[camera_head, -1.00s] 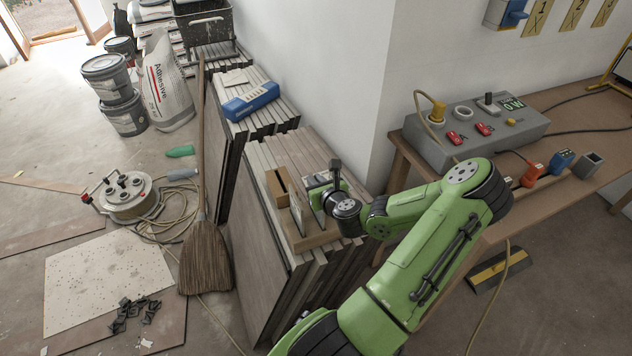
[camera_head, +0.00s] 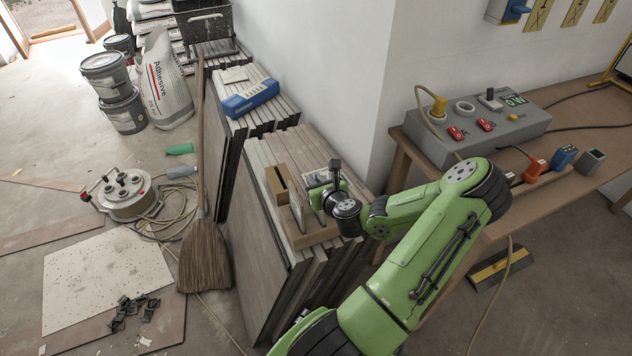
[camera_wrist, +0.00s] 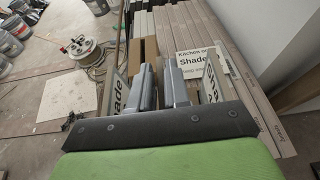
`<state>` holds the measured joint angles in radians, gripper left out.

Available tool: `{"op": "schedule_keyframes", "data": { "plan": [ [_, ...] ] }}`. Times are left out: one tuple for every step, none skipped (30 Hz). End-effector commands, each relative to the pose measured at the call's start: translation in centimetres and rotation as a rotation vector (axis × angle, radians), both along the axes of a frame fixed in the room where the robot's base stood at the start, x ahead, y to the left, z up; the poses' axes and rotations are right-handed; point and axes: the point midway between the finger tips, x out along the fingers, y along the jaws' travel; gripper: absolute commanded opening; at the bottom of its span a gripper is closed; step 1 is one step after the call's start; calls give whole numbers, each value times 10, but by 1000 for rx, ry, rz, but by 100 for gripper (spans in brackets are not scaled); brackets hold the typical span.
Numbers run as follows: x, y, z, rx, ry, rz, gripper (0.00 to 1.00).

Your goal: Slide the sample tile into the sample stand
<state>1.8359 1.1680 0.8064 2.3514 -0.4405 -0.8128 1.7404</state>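The sample stand is a wooden base (camera_head: 318,237) on top of the tile stack, with a slotted wooden block (camera_head: 277,188) at its left end. The block also shows in the wrist view (camera_wrist: 143,50). A pale upright plate (camera_head: 296,208) stands over the base, left of my gripper (camera_head: 324,193). In the wrist view, two lettered plates, left (camera_wrist: 118,96) and right (camera_wrist: 213,84), flank my grey fingers (camera_wrist: 161,80). The fingers are close together with a narrow gap. I cannot tell whether a tile is between them, or which plate is the sample tile.
A white "Kitchen" and "Shade" card (camera_wrist: 198,61) lies on the stacked tiles behind. A blue tool (camera_head: 250,99) lies on the farther stack. A broom (camera_head: 205,255) leans at the left. The wall stands close behind, and a workbench (camera_head: 400,168) with a control box (camera_head: 475,125) is at the right.

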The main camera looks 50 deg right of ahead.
Motion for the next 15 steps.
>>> {"op": "schedule_keyframes", "data": {
  "plan": [
    [0, 0, 0, -1, -1, 0, 25],
    [0, 0, 0, 0, 0, 0, 29],
    [0, 0, 0, 0, 0, 0, 35],
    [0, 0, 0, 0, 0, 0, 40],
    [0, 0, 0, 0, 0, 0, 42],
    [0, 0, 0, 0, 0, 0, 42],
    [0, 0, 0, 0, 0, 0, 42],
    [0, 0, 0, 0, 0, 0, 42],
    [0, 0, 0, 0, 0, 0, 42],
    [0, 0, 0, -1, 0, 0, 42],
    [0, 0, -1, 0, 2, 0, 42],
    [-1, 0, 0, 0, 2, 0, 42],
    [-1, 1, 0, 0, 2, 0, 42],
    [-2, 1, 0, 0, 2, 0, 42],
    [-4, 2, 1, 0, 3, -1, 42]
  ]
}}
